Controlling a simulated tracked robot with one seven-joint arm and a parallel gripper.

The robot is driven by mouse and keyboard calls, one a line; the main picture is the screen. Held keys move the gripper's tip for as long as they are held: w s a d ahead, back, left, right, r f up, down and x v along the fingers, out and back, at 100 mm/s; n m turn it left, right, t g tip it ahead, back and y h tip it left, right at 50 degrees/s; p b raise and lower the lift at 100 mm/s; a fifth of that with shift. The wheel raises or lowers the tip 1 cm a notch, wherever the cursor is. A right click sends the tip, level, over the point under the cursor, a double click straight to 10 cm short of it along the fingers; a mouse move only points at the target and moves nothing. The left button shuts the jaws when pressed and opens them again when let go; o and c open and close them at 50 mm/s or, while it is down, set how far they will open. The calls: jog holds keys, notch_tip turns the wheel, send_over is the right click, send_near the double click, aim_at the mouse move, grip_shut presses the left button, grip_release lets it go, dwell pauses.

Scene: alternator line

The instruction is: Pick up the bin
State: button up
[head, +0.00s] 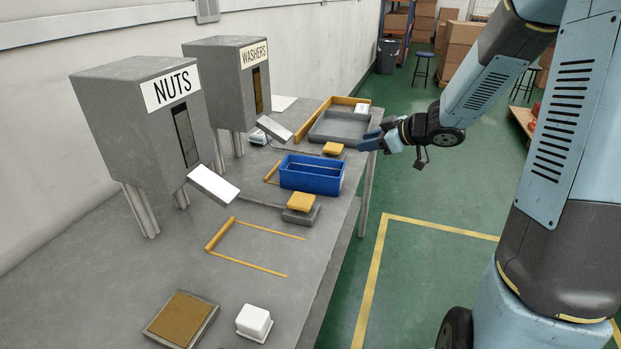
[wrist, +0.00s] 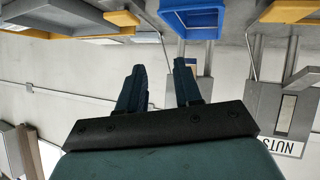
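The blue bin (head: 312,175) stands upright on the grey table, in front of the dispensers. It looks empty, though its floor is only partly visible. My gripper (head: 369,141) is beyond the bin and to its right, near the table's right edge and apart from the bin. In the wrist view the two fingers of my gripper (wrist: 162,85) are spread with nothing between them. The bin (wrist: 193,20) shows at the top of that upside-down view, past the fingertips.
The NUTS dispenser (head: 147,115) and WASHERS dispenser (head: 236,78) stand along the wall, with chutes facing the table. A yellow-topped block (head: 300,203) sits just in front of the bin, another (head: 333,148) behind it. A grey tray (head: 322,131) lies beyond. Open floor is right of the table.

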jog(key=a+f+g+y, duration=0.1)
jog(key=a+f, duration=0.1)
jog(key=a, duration=0.1)
jog(key=s+a+f+n+g+y, duration=0.1)
jog(key=a+f, duration=0.1)
jog(key=a, duration=0.2)
jog(key=a+f+n+g+y, duration=0.1)
jog(key=a+f+g+y, duration=0.1)
jog(key=a+f, duration=0.1)
jog(key=shift+s+a, duration=0.2)
jog(key=shift+s, duration=0.2)
send_over(313, 192)
jog(key=shift+w+f, duration=0.2)
jog(key=shift+f, duration=1.05)
grip_shut()
